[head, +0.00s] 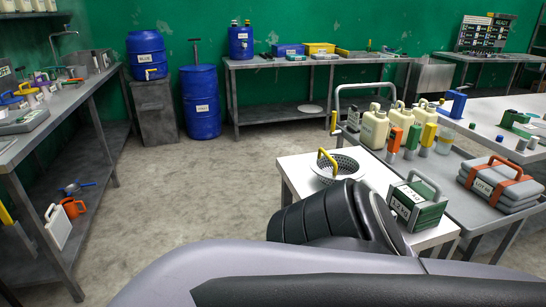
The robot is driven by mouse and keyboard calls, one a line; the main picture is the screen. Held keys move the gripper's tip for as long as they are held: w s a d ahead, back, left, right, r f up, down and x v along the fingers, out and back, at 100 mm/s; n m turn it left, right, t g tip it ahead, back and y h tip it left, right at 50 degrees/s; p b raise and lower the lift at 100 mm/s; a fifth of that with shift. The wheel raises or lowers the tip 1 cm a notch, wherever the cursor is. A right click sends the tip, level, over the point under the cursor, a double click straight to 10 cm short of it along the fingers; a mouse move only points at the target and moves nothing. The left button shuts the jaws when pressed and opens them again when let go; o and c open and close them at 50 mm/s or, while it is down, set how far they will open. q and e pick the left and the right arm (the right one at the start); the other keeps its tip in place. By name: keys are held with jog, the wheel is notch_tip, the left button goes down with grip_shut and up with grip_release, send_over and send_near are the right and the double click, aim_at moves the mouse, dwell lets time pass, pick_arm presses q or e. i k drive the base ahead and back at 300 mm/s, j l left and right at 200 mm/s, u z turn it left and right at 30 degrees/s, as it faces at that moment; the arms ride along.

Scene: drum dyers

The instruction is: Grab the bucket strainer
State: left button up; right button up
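No fingertips of either gripper show, and I see nothing holding the strainer.
A green-and-white handled case (418,203) stands right of the strainer on the white table (296,172). Behind it, a grey cart holds cream jugs (375,127), bottles and a strapped grey bundle (500,182). Blue drums (200,103) stand at the back. Open floor (200,190) lies left.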

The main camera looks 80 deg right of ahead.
aim_at(330, 167)
jog(key=z, duration=3)
